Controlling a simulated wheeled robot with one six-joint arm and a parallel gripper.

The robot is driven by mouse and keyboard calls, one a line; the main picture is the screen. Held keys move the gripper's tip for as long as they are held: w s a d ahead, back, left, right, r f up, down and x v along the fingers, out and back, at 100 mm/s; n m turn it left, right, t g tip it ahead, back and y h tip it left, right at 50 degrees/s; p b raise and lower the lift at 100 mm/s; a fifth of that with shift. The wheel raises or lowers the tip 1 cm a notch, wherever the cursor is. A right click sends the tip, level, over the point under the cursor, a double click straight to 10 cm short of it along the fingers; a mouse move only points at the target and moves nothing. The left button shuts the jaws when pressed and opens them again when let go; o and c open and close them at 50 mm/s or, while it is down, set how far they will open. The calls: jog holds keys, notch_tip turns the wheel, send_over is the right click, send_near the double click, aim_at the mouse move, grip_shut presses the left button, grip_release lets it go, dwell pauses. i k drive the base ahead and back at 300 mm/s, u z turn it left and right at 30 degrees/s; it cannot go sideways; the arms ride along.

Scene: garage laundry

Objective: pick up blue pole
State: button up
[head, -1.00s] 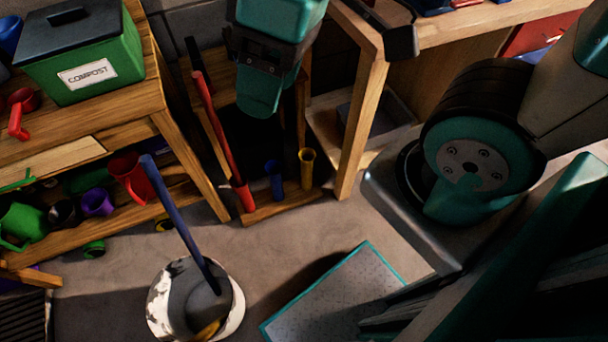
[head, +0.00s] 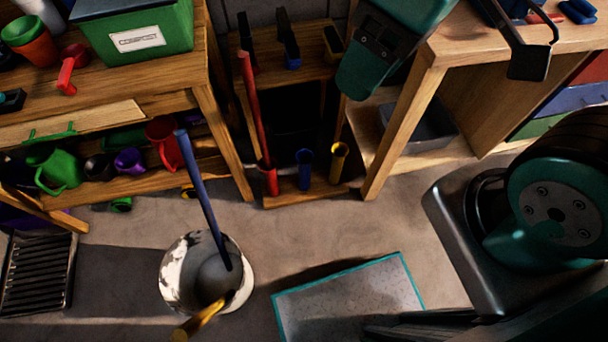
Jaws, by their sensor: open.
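The blue pole (head: 203,200) leans with its upper end up and to the left. Its lower end is in a round white and dark-patched bucket (head: 172,285) on the floor, left of centre. A black part that looks like a finger of my gripper (head: 527,55) shows at the top right, over the wooden bench. It is open, far from the pole and up to its right. The other finger is not clearly visible. I see nothing held.
A yellow pole (head: 203,318) also sticks out of the bucket. A wooden rack (head: 310,198) behind holds a red pole (head: 252,110) in a red cup, beside blue (head: 304,170) and yellow (head: 339,162) cups. A teal-edged mat (head: 350,300) lies right of the bucket. Shelves stand left.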

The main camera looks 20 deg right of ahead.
aim_at(181, 137)
jog(key=k, duration=0.5)
jog(key=z, duration=1.5)
jog(key=i, duration=0.95)
jog(key=u, duration=2.35)
